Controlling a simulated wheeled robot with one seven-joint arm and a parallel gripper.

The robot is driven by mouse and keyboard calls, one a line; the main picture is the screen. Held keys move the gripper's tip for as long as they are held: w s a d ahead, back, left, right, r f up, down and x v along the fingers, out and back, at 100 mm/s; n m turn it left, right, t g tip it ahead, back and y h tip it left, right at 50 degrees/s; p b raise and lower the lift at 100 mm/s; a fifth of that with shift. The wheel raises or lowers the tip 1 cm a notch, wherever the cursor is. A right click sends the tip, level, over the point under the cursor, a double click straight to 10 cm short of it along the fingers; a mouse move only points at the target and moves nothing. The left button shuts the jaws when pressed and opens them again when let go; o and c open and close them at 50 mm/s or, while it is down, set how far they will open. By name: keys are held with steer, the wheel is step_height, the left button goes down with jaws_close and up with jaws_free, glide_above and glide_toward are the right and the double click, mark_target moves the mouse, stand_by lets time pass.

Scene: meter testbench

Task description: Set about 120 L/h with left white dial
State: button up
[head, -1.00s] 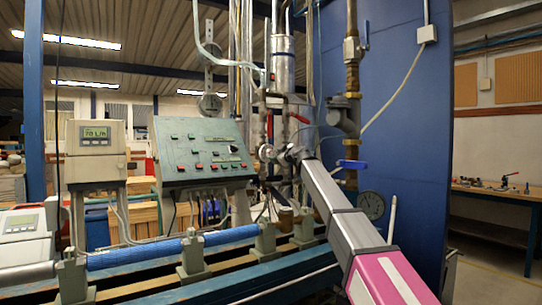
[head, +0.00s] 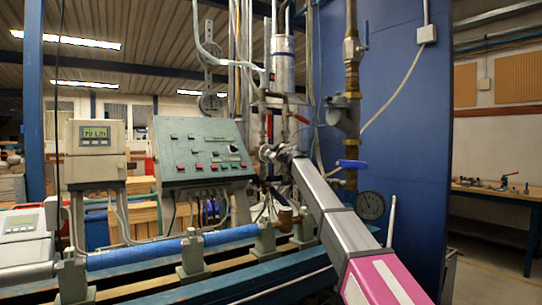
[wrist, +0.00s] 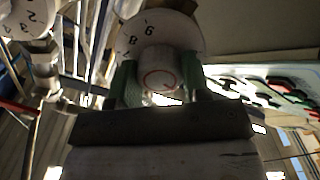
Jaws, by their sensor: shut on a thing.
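My gripper (wrist: 160,82) is shut on the white dial (wrist: 137,33) in the wrist view. Its green-padded fingers sit on either side of the round white knob at the dial's centre. Printed numerals show on the dial's rim, part of which the knob and fingers hide. A second white dial (wrist: 28,18) stands apart at the upper left. In the head view, my gripper (head: 268,152) is right of the control panel, and the held dial is mostly hidden. The flow display (head: 95,136) on the grey meter box reads 70 L/h.
The green control panel (head: 200,152) with red and green buttons is close to the left of my gripper. Vertical pipes and a red-handled valve (head: 298,118) are behind. A blue pipe (head: 170,247) runs along the bench below.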

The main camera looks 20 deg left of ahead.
steer(key=m, duration=0.4)
steer(key=shift+m, duration=2)
steer(key=o, duration=0.9)
